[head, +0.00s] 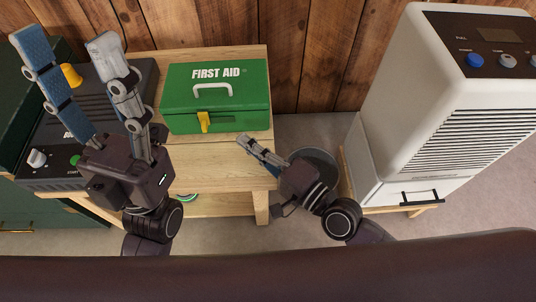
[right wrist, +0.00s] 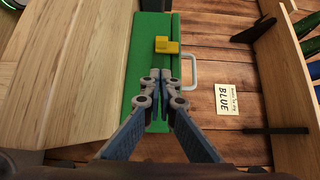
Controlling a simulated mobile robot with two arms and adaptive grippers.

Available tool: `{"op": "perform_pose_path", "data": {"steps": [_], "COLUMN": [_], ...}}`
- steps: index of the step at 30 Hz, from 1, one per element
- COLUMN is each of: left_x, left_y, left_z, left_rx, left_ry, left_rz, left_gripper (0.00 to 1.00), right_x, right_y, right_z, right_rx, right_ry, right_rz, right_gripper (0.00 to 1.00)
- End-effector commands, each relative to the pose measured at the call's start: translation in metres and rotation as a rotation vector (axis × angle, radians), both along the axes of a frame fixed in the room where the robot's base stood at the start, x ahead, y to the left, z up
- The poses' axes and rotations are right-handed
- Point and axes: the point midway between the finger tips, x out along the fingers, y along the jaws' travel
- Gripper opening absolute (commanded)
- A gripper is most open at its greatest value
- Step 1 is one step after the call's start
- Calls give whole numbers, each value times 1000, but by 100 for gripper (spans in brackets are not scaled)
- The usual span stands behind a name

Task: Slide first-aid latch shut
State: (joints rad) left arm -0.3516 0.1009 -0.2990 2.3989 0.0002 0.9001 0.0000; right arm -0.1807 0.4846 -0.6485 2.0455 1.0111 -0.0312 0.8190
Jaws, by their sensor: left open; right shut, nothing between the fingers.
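A green first-aid box (head: 235,112) stands with its lid down on the wooden bench, with a white handle (head: 212,88) on it. Its yellow latch (head: 205,122) sits on the front edge; it also shows in the right wrist view (right wrist: 166,45). I cannot tell whether the latch is fully across. My right gripper (head: 243,141) is shut and empty, in front of the box and to the right of the latch. In the right wrist view its fingertips (right wrist: 160,75) appear close to the latch but apart from it. My left gripper (head: 66,42) is open and empty, raised left of the box.
A dark appliance with knobs (head: 98,80) stands left of the box, partly behind my left gripper. A white dehumidifier-like unit (head: 400,95) stands at the right. The bench front (head: 225,165) is bare. A note reading BLUE (right wrist: 228,98) shows on the planks.

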Motion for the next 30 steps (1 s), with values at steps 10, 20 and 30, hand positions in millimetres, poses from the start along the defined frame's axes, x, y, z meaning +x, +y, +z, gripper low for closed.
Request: {"op": "perform_pose_path", "data": {"steps": [10,20,30], "left_x": [0,-1,-1], "left_y": [0,0,0], "left_z": [1,1,1], "left_rx": [0,0,-1], "left_ry": [-1,-3,-4], "left_rz": [0,-1,-1], "left_gripper": [52,52,52], "right_x": [-33,-40,-40], "right_y": [-32,-40,-39], "right_z": [-1,1,1], "right_rx": [-2,1,1], "right_ry": [1,0,0], "right_rz": [1,0,0], "right_gripper": [0,0,0]}}
